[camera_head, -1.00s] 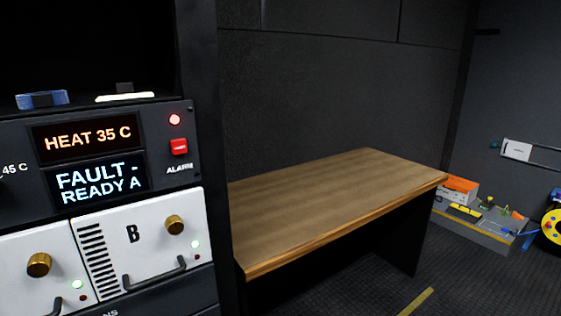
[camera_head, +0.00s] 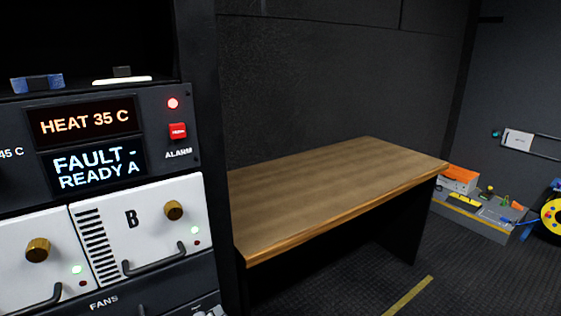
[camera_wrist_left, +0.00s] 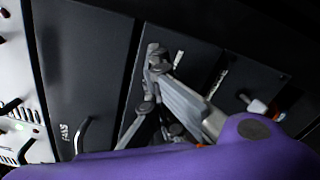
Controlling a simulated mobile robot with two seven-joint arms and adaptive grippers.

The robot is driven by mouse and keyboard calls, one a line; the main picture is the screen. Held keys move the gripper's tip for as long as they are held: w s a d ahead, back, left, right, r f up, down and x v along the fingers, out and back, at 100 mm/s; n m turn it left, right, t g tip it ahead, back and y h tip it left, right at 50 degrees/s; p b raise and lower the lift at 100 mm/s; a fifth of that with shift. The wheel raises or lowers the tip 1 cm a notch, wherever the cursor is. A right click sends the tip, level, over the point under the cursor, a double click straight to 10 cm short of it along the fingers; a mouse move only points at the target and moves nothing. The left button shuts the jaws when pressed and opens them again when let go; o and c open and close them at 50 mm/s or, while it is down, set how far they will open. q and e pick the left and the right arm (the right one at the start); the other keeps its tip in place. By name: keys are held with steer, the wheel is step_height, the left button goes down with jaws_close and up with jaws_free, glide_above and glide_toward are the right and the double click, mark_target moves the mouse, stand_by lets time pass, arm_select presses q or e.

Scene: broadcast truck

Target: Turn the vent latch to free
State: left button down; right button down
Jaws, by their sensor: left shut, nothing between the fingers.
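My left gripper (camera_wrist_left: 156,62) shows in the left wrist view as grey linked fingers, shut and empty. It is in front of a dark lower panel (camera_wrist_left: 185,55) of the rack. To its right a small lever with a pale body and a reddish end (camera_wrist_left: 256,106) sticks out from the dark panel. It may be the vent latch, but I cannot tell for sure. Small white labels beside the fingers are too blurred to read. In the head view, a small grey part at the bottom edge may be my left gripper. My right gripper is in neither view.
The rack has a display panel (camera_head: 95,150) reading "FAULT - READY A", a lit red lamp (camera_head: 173,103) and white module B (camera_head: 140,222) above a fans panel (camera_head: 103,301). A wooden desk (camera_head: 330,195) stands to the right. Floor beyond it holds a grey case (camera_head: 470,223).

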arm_select(q)
steer(key=shift+w+a+f+b, duration=0.15)
steer(key=shift+w+f+b, duration=0.15)
steer(key=shift+b, duration=0.1)
steer(key=shift+f+b, duration=0.4)
steer(key=shift+f, duration=0.4)
steer(key=shift+s+f, duration=0.1)
steer(key=shift+d, duration=0.35)
steer(key=shift+w+d+r+v, duration=0.1)
steer(key=shift+v, duration=0.85)
steer(key=shift+w+d+r+v, duration=0.1)
steer(key=shift+v, duration=0.85)
steer(key=shift+d+r+v, duration=0.1)
steer(key=shift+v, duration=0.85)
